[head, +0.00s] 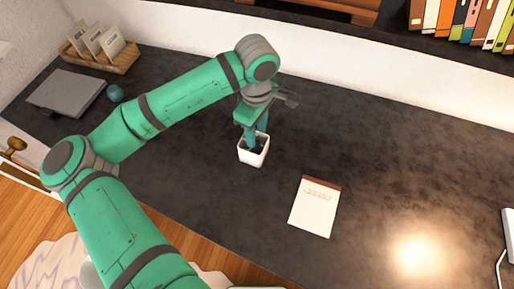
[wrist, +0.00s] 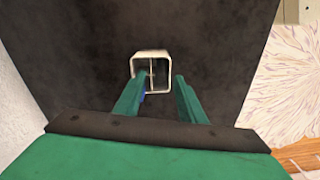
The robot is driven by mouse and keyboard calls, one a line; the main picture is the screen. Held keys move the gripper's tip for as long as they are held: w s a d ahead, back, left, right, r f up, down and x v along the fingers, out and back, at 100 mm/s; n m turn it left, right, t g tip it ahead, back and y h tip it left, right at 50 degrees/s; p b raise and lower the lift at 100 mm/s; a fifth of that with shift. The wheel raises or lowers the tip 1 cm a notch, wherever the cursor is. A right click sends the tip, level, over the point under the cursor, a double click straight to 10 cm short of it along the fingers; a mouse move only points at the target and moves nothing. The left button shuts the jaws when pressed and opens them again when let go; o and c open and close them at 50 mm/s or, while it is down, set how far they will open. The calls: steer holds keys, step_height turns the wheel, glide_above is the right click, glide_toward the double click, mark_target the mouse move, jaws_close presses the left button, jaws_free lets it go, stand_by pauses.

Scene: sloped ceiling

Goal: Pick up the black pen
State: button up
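A small white square cup (head: 251,158) stands on the dark desk, and it also shows in the wrist view (wrist: 152,53). My gripper (head: 255,141) points down at the cup's opening. In the wrist view my gripper (wrist: 159,78) has its two green fingers apart, the left tip over the cup's opening and the right tip at or just outside its right rim. Thin shapes show inside the cup, and a bit of blue shows beside the left finger. I cannot tell which shape is the black pen; the fingers partly hide the cup's inside.
A notepad (head: 314,208) lies on the desk (head: 400,150) right of the cup. A grey laptop-like slab (head: 66,92), a teal ball (head: 115,93) and a wooden card holder (head: 100,52) are at the left. Books (head: 465,20) stand on the back shelf. The desk's right middle is clear.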

mark_target(257, 137)
step_height(257, 137, down, 4)
steer(key=shift+f, duration=0.15)
steer(key=shift+d, duration=0.1)
jaws_close()
step_height(257, 137, up, 10)
steer(key=shift+s+r, duration=0.1)
stand_by(0.6)
